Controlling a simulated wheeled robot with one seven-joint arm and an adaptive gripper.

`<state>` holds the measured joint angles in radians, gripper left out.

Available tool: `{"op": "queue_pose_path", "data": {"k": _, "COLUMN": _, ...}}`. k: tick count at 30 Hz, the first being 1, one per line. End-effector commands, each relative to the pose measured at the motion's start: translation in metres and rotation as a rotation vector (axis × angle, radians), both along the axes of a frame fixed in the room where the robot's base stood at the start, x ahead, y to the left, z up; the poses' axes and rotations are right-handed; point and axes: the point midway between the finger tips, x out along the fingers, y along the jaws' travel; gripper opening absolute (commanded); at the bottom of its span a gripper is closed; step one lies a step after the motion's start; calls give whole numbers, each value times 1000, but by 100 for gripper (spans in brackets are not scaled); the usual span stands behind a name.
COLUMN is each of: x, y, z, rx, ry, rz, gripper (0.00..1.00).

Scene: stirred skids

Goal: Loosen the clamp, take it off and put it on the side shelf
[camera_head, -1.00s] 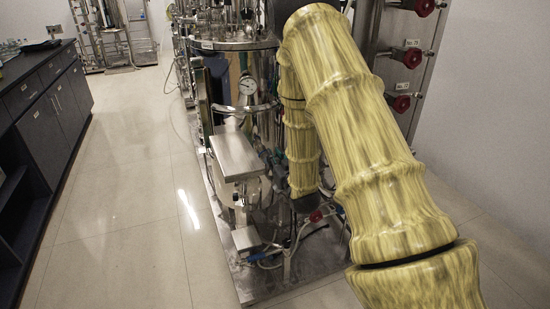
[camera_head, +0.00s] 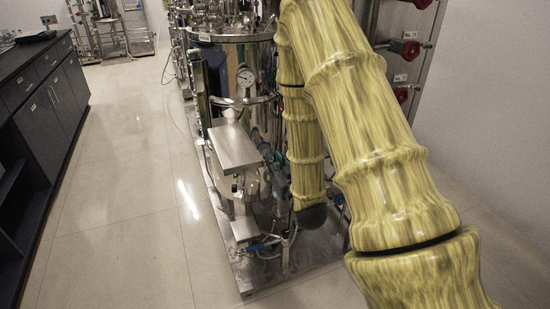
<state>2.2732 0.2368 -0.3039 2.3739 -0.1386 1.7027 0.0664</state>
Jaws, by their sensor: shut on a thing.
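My yellow-patterned arm (camera_head: 375,130) fills the right and middle of the view and covers part of the steel skid. A second yellow section hangs down behind it and ends in a dark rounded piece (camera_head: 311,215). My gripper's fingers do not show, so I cannot see what is between them. I cannot make out the clamp. A flat, bare steel plate (camera_head: 233,146) juts out at the skid's front left; it may be the side shelf, but I cannot be sure.
A steel vessel with a round gauge (camera_head: 246,77) stands behind the plate. Pipes and a blue fitting (camera_head: 256,247) sit low on the skid's base plate (camera_head: 262,276). Red valve knobs (camera_head: 410,48) line the right rack. A dark counter (camera_head: 45,110) is at left; the floor (camera_head: 125,200) between is clear.

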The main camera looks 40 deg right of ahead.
Motion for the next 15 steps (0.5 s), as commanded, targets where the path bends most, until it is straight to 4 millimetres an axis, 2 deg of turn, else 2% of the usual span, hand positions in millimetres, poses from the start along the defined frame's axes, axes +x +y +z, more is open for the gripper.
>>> {"op": "queue_pose_path", "data": {"k": 15, "x": -44, "y": 28, "z": 13, "rx": 1, "ry": 0, "rz": 1, "gripper": 0}}
